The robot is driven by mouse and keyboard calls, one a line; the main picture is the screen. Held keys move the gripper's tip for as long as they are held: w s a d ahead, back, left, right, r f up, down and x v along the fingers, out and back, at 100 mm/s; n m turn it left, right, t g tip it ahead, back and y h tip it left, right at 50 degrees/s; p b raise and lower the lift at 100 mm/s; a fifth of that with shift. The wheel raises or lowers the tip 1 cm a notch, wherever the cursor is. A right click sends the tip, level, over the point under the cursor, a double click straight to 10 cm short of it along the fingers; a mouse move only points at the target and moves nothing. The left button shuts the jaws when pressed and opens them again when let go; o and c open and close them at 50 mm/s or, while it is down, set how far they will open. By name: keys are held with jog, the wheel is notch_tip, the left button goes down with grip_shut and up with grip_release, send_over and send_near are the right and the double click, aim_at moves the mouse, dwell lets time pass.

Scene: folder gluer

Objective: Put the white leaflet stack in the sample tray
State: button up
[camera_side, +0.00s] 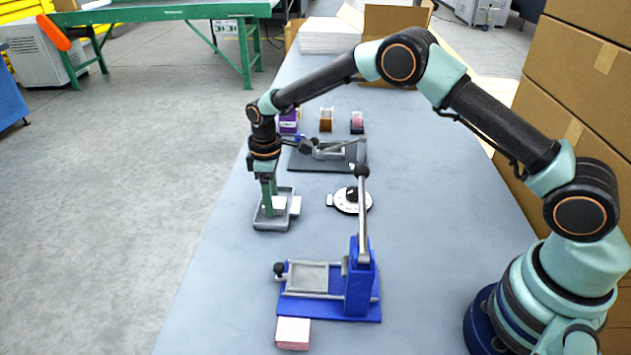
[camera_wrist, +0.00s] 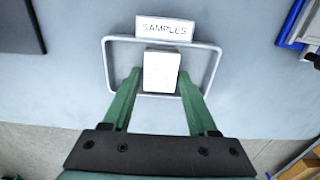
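The sample tray (camera_side: 258,222) is a shallow grey tray on the bench's left side. It also shows in the wrist view (camera_wrist: 214,62), with a white SAMPLES label (camera_wrist: 165,28) at its edge. The white leaflet stack (camera_wrist: 161,72) lies inside the tray, near its middle. In the side view the stack (camera_side: 279,203) is partly hidden by my fingers. My gripper (camera_wrist: 159,78) points down into the tray, its green fingers on either side of the stack. A narrow gap shows beside the stack, so the fingers look open. In the side view my gripper (camera_side: 269,208) is low in the tray.
A blue lever fixture (camera_side: 362,275) stands in front, with a pink stack (camera_side: 293,332) beside it. A white round dial (camera_side: 351,200) is right of the tray. A dark fixture (camera_side: 328,155) and small dispensers (camera_side: 326,120) are behind. Cartons (camera_side: 570,100) line the right.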

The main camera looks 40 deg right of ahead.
jog(key=shift+o, duration=0.5)
jog(key=s+d+r+m+t, duration=0.1)
jog(key=s+d+r, duration=0.1)
jog(key=r, duration=0.8)
jog(key=s+d+r+m, duration=0.1)
jog(key=s+d+r, duration=0.1)
jog(key=r, duration=0.9)
jog(key=s+d+r+m+t, duration=0.1)
jog(key=s+d+m+t, duration=0.1)
jog(key=s, duration=0.8)
jog(key=s+d+r+m+t, duration=0.2)
jog(key=s+d+m, duration=0.3)
jog(key=s, duration=0.5)
jog(key=shift+s+d+t, duration=0.15)
jog(key=shift+d+t, duration=0.15)
jog(key=shift+d, duration=0.1)
